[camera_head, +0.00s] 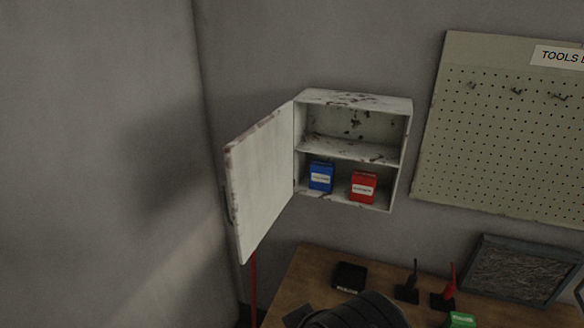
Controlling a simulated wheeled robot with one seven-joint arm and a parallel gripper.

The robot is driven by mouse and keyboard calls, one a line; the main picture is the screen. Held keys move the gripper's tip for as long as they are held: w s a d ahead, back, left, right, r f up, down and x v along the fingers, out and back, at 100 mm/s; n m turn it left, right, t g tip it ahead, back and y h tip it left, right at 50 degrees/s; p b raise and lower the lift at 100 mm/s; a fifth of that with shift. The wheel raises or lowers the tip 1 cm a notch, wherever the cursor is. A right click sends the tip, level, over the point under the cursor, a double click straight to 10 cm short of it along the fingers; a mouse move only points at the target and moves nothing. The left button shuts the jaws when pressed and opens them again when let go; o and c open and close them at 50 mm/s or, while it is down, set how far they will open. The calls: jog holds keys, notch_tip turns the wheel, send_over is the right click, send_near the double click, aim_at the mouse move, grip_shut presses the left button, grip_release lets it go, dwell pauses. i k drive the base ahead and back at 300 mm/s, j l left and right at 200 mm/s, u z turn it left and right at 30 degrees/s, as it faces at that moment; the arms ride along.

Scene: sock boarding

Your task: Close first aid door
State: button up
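A worn white first aid cabinet (343,97) hangs on the wall in the middle of the head view. Its door (262,180) is hinged on the cabinet's left side and stands wide open, swung out to the left. A blue box (321,176) and a red box (363,187) sit on the cabinet's bottom, below a middle shelf (348,150). The upper compartment looks empty. The door's outer face is mostly hidden; a small handle-like part shows at its left edge. A dark rounded shape at the bottom may be part of my arm. My gripper is not visible.
A wooden table (300,275) stands below the cabinet, with a black box (349,276), a black-handled tool (409,284), a red-handled tool (446,288), a green box (461,320) and a framed panel (520,268). A pegboard (500,130) hangs at right. A red pole (253,290) stands below the door.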

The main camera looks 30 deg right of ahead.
aim_at(258, 163)
jog(key=j+u, duration=0.55)
jog(key=u, duration=0.2)
jog(key=i+j+u, duration=0.1)
jog(key=u, duration=0.25)
jog(key=j, duration=0.1)
